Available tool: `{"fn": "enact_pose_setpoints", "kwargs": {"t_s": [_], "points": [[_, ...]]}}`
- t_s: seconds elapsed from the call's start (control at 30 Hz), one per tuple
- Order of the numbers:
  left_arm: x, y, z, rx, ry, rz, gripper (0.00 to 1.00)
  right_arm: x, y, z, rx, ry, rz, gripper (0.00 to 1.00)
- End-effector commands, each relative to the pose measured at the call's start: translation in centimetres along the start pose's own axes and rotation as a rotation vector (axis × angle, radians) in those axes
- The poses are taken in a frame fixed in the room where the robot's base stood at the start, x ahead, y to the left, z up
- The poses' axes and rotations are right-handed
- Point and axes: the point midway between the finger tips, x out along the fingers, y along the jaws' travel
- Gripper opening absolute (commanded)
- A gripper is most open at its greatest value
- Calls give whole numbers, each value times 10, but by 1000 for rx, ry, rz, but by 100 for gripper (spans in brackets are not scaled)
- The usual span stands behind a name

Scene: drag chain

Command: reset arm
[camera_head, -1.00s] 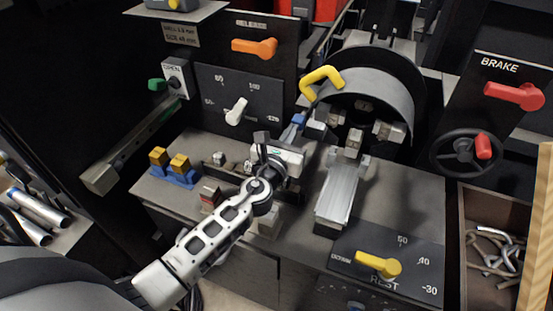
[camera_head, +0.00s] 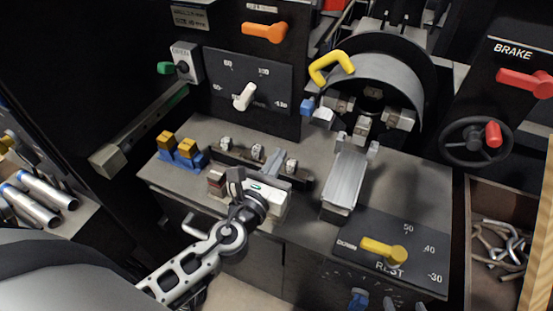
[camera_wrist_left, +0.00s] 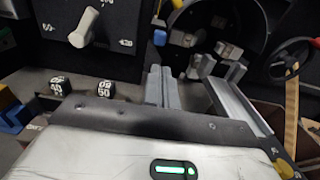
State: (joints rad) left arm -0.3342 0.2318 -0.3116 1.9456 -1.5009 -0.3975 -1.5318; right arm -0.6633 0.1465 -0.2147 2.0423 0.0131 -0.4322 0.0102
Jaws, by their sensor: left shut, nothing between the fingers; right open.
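My left arm (camera_head: 185,278) comes in from the lower left in the head view. My right gripper is in neither view.
A silver slide block (camera_head: 345,182) lies right of the gripper. Yellow blocks on a blue holder (camera_head: 190,160) stand left. A panel with a yellow lever (camera_head: 384,250) is at front right. A tray of metal hooks (camera_head: 495,250) lies farther right. The bench between holder and panel has some bare surface.

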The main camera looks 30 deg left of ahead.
Motion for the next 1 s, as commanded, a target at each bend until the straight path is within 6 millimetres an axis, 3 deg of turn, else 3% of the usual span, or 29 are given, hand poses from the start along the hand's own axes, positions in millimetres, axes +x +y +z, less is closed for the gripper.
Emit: {"fn": "enact_pose_setpoints", "kwargs": {"t_s": [0.27,0.37,0.47,0.6,0.67,0.8,1.0], "points": [[0,0,0,-5,1,2,0,0,-1,2,0,-4,-1,49],[-2,9,2,-106,9,46,0,0,-1,2,0,-5,-1,49],[-10,34,4,-412,29,182,0,0,-1,2,0,-5,-1,49],[-43,75,-14,-1106,71,517,0,0,-1,2,0,-5,-1,49],[-61,82,-26,-1378,87,669,0,0,0,2,0,-5,-1,49],[-97,79,-48,-1804,117,956,0,0,0,2,0,-4,-1,49],[-139,59,-62,-2155,152,1293,0,1,0,1,-1,-2,0,49]]}}
